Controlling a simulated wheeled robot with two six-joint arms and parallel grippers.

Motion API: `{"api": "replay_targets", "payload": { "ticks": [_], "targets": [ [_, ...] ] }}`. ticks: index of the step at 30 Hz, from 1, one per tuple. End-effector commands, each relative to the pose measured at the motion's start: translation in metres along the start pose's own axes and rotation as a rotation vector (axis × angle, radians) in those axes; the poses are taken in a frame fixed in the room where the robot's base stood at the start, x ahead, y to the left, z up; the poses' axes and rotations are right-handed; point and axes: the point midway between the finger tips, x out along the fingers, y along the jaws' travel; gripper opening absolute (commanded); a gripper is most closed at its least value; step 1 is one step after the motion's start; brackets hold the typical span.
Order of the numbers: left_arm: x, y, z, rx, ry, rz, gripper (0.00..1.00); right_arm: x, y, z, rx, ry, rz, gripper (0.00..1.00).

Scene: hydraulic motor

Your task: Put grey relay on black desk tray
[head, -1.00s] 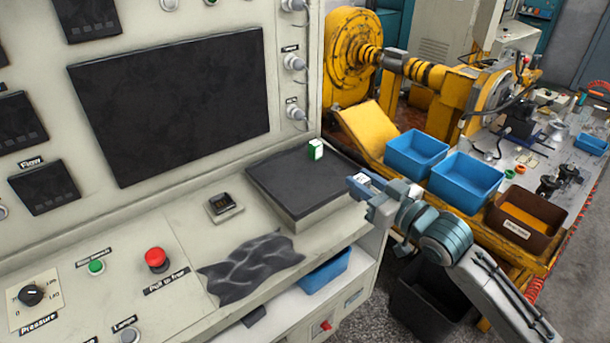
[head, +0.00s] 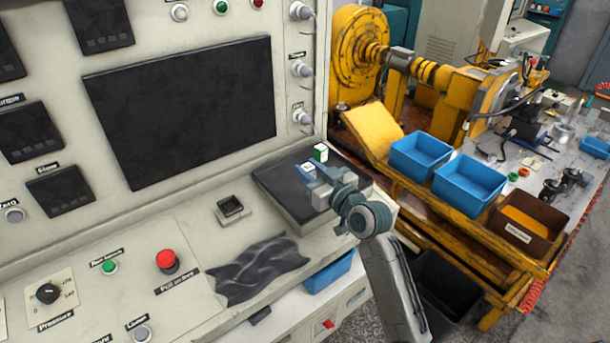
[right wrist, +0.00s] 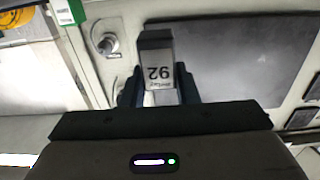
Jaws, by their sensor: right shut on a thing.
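My right gripper (head: 313,181) is shut on the grey relay (right wrist: 157,60), a small block with a white label reading 92 that shows upside down in the right wrist view. In the head view the relay (head: 308,168) shows as a small pale block at the fingertips. The black desk tray (head: 281,190) is a flat dark slab on the console's ledge. My gripper and the relay appear over its middle; whether the relay touches the tray cannot be told. My left gripper is in neither view.
A green and white block (head: 320,152) stands at the tray's back edge, close behind the relay. A small black square device (head: 231,207) and a crumpled dark cloth (head: 258,270) lie left and front. Blue bins (head: 470,183) stand on the yellow bench at right.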

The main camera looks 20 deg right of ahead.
Motion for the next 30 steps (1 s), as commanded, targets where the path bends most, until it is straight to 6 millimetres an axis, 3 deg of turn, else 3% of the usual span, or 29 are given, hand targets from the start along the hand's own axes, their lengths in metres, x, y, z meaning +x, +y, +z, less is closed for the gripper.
{"api": "replay_targets", "payload": {
  "ticks": [5, 9, 13, 30],
  "targets": [
    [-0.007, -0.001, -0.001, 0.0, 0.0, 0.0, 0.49, 0.015, -0.006, -0.001, 0.004, 0.0, -0.001, 0.05],
    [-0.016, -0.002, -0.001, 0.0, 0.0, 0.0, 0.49, 0.013, -0.005, 0.024, 0.002, -0.005, 0.0, 0.05],
    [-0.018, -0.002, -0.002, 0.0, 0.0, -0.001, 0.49, 0.013, -0.005, 0.036, 0.001, -0.002, -0.001, 0.05],
    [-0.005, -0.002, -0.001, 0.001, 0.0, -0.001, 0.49, 0.013, -0.005, 0.046, -0.001, 0.0, 0.0, 0.05]
  ]
}}
